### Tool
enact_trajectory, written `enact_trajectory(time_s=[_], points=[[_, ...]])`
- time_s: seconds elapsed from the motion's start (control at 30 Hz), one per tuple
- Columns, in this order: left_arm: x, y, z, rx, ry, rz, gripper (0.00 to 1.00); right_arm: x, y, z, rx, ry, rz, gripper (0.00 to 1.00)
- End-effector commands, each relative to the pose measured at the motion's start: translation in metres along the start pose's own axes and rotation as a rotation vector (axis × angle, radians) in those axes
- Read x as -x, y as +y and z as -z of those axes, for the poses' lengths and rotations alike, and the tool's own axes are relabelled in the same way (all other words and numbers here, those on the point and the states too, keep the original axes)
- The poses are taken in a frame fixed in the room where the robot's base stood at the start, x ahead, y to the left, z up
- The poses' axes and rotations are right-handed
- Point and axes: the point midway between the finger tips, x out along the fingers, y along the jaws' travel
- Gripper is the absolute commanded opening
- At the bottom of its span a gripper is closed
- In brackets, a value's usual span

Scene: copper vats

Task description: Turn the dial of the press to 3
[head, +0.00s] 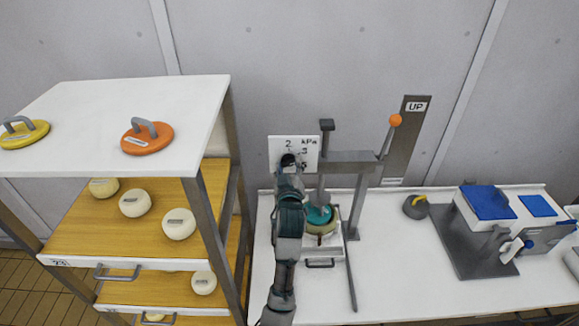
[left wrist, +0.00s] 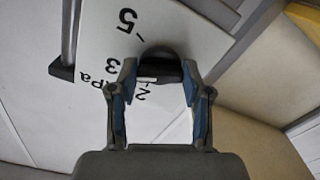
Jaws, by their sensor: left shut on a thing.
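The press (head: 345,165) stands on the white table, with a white dial plate (head: 308,144) marked 2, 3, 5 and kPa. The plate also shows in the left wrist view (left wrist: 105,30), turned about, with its numbers upside down. The black dial (left wrist: 158,62) sits on this plate. My left gripper (head: 288,166) reaches up in front of the plate and is shut on the dial. In the left wrist view its two fingers (left wrist: 159,80) stand at either side of the dial. I cannot tell which number the dial points to. My right gripper is not in view.
A press lever with an orange ball (head: 395,120) rises beside a plate marked UP (head: 416,106). A teal-topped round piece (head: 319,215) sits under the press. A shelf (head: 180,85) with curling stones stands left. A grey device with blue pads (head: 488,202) stands right.

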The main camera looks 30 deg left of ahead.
Motion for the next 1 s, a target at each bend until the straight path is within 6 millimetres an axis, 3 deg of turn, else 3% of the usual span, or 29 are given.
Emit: enact_trajectory(time_s=[0.4,0.6,0.63,0.7,1.0], points=[[-0.001,0.0,-0.006,0.102,-0.013,0.003,0.14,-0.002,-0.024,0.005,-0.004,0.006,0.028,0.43],[-0.001,0.0,-0.005,0.1,-0.012,0.002,0.14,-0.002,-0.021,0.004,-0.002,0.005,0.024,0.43],[-0.001,0.0,-0.005,0.1,-0.013,0.002,0.54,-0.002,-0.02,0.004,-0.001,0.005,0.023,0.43],[0.0,0.0,-0.005,0.1,-0.011,0.001,0.71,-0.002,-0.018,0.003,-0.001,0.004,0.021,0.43],[0.001,0.001,-0.001,0.101,-0.004,-0.001,0.74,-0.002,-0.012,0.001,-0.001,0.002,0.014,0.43]])
